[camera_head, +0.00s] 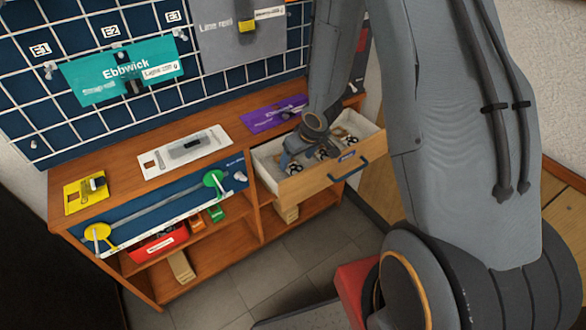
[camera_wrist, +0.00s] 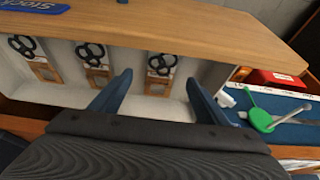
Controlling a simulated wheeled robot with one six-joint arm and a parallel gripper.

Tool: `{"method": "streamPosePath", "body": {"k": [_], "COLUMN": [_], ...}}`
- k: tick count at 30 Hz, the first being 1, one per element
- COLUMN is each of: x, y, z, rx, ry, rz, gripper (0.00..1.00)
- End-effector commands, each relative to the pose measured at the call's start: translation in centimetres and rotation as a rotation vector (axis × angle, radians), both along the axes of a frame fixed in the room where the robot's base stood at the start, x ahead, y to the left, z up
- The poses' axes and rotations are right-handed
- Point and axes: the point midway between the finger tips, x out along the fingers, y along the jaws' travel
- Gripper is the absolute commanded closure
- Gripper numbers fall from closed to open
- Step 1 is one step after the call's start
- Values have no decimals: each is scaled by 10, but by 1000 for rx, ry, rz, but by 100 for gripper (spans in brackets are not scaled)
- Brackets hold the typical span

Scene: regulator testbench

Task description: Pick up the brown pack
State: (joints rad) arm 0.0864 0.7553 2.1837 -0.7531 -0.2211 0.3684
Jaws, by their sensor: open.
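Three brown packs, each a flat tan-brown piece with dark rings at one end, lie in a row in the open drawer (camera_head: 262,158). In the wrist view they are the left pack (camera_wrist: 42,70), the middle pack (camera_wrist: 97,72) and the right pack (camera_wrist: 157,87). I cannot tell which one the task means. My gripper (camera_wrist: 159,80) is open, its blue fingers apart on either side of the right pack in the picture. In the head view my gripper (camera_head: 303,156) reaches down over the drawer. Nothing is held; whether the fingers touch the pack is unclear.
The drawer's wooden front (camera_wrist: 190,30) borders the packs. The bench top (camera_head: 128,185) carries white, yellow and purple plates. A red case (camera_head: 158,243) and a tan block (camera_head: 182,267) sit on the shelves. A green-knobbed lever (camera_wrist: 260,119) is beside the drawer. Floor ahead is clear.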

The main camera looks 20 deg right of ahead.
Motion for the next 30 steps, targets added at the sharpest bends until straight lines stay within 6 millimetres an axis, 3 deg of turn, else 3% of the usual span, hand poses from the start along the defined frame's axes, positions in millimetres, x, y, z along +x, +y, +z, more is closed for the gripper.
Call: {"method": "streamPosePath", "body": {"k": [3, 9, 30], "x": [6, 13, 14], "y": [5, 6, 6], "z": [-19, -34, -39], "rx": [0, 0, -1], "ry": [2, 1, 2], "rz": [0, 0, 0], "gripper": [31, 31, 31]}}
